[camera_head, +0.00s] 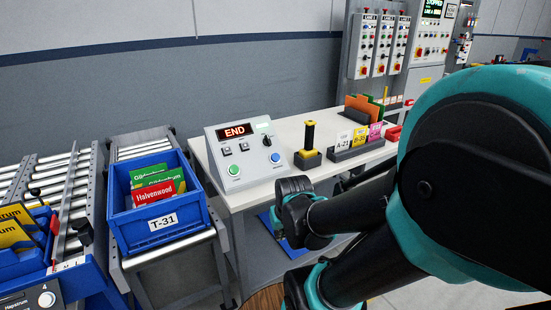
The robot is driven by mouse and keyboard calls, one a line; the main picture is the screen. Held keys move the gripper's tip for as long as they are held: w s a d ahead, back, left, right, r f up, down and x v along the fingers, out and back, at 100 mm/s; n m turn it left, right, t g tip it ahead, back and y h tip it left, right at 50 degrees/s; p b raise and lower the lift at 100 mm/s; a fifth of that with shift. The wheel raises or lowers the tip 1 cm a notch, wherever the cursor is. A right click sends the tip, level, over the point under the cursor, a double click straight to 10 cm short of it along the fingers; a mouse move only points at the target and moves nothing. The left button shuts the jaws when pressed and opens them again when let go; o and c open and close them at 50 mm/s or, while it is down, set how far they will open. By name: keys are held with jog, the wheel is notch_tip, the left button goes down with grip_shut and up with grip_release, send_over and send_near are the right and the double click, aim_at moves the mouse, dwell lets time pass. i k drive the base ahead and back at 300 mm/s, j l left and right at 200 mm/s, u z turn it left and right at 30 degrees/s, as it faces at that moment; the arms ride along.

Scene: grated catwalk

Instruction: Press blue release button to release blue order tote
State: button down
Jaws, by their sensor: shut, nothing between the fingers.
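The blue release button (276,158) sits on the right of the sloped grey control box (247,150), whose red display reads "END". A green button (234,170) is at its lower left. The blue order tote (120,217), labelled T-31, stands on the roller conveyor left of the bench and holds green and red boxes, one marked Halvenwood. My gripper (294,186) is the dark end of my arm, by the bench's front edge, below and right of the blue button and apart from it in the picture. It is shut and empty; its fingertips are hard to make out.
A yellow-and-black upright handle (309,136) stands on the bench (318,122) right of the control box, beside a rack of label cards (357,147). Another blue tote (40,255) with yellow packs is at far left. Wall panels (378,45) stand behind. Bench space before the box is narrow.

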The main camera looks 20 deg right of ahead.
aim_at(274, 157)
jog(key=z, duration=1.75)
jog(key=k+j, duration=0.15)
jog(key=k, duration=0.65)
